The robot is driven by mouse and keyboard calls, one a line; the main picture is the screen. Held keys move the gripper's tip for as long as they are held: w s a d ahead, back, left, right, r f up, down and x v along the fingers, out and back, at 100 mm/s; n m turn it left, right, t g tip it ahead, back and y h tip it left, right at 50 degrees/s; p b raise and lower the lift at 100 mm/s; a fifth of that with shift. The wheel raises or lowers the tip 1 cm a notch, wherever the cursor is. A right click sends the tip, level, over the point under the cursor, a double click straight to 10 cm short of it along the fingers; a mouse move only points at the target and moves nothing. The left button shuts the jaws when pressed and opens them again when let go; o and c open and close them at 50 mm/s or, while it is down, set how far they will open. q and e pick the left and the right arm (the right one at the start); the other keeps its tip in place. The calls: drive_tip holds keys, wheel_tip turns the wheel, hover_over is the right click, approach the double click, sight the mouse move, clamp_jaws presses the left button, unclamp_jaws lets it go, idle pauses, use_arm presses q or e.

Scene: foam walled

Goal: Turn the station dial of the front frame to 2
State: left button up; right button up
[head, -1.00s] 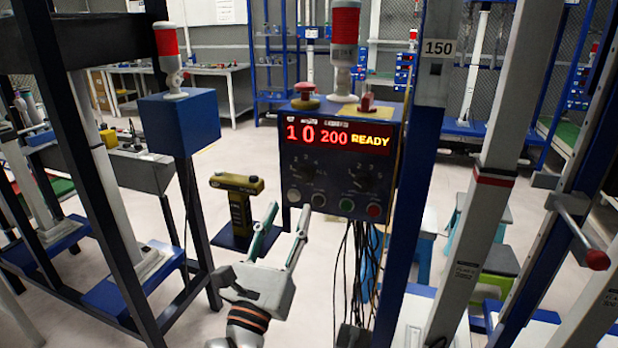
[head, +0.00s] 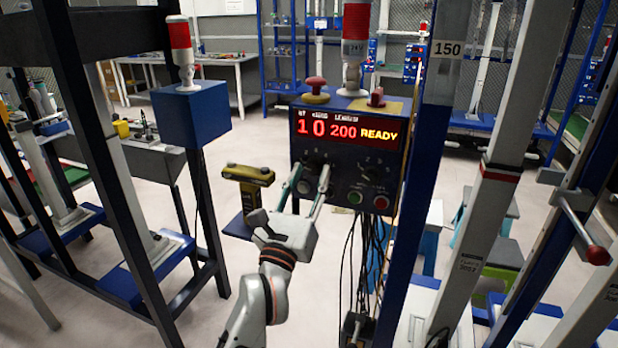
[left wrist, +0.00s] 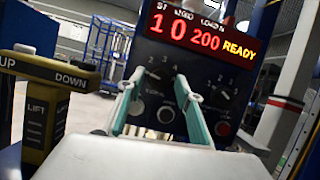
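The front frame's blue control box (head: 343,195) carries a red display (head: 347,129) reading 1, 0, 200 and READY. In the left wrist view the 1 stands under a label that looks like ST. The left dial (left wrist: 158,84) has a dark knob with numbers around it; in the head view the fingers partly cover it. A second dial (head: 373,177) sits to its right. My left gripper (head: 311,170) is open, its two fingers in front of the left dial, one on each side. I cannot tell whether they touch the knob. My right gripper is not in view.
Push buttons (head: 381,202) line the panel's lower edge. A red mushroom button (head: 316,84) and a stack light (head: 356,25) top the box. A yellow lift control (head: 248,175) stands at left. A blue post (head: 417,180) closes the right side; cables hang below the box.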

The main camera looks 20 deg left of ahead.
use_arm(q)
clamp_jaws()
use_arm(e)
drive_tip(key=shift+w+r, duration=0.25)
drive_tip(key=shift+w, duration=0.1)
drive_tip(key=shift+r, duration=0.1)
